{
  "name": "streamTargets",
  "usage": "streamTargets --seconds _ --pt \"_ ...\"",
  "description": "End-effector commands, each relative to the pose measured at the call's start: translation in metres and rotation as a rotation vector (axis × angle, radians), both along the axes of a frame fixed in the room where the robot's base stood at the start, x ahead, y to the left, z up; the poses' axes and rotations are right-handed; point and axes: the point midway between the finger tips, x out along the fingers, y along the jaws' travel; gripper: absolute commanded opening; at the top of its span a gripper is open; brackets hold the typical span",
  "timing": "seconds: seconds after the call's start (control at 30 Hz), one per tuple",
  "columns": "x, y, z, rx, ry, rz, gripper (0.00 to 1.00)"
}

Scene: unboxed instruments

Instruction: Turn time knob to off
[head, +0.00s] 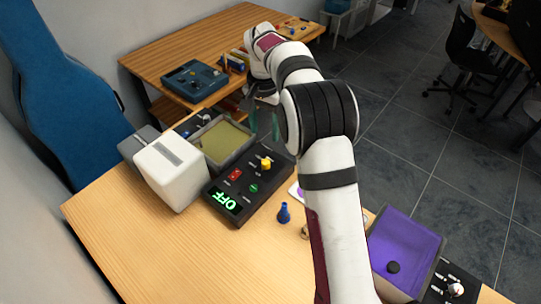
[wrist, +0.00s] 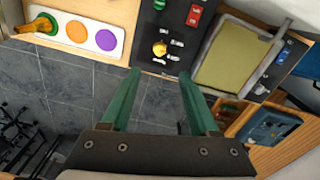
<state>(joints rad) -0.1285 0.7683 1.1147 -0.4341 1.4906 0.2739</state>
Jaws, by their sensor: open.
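A black control box (head: 228,193) with a lit green OFF display (head: 230,201) sits on the near wooden table. It carries a yellow knob (head: 266,163), a red switch (head: 235,174) and a green button (head: 254,188). The yellow knob also shows in the wrist view (wrist: 160,48), just beyond the fingertips. The labels are too small to read, so I cannot tell which knob is the time knob. My gripper (wrist: 160,75) has green fingers, spread apart and empty. In the head view my gripper (head: 264,130) is above and behind the box, partly hidden by my arm.
An open tray with a yellowish inside (head: 224,141) and a white box (head: 171,171) stand beside the control box. A blue cone-shaped piece (head: 284,213) stands on the table. A purple-lined bin (head: 405,240) is at right. A board with coloured circles (wrist: 75,32) lies near the table edge.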

Motion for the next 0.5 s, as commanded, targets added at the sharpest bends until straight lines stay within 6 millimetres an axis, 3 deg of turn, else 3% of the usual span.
streamTargets --seconds 0.1,0.3,0.5 --pt "-0.001 0.000 -0.038 0.001 0.007 -0.001 0.61" --pt "-0.001 -0.001 -0.093 0.000 0.006 -0.002 0.61" --pt "0.000 -0.001 -0.118 0.001 0.003 -0.001 0.61"
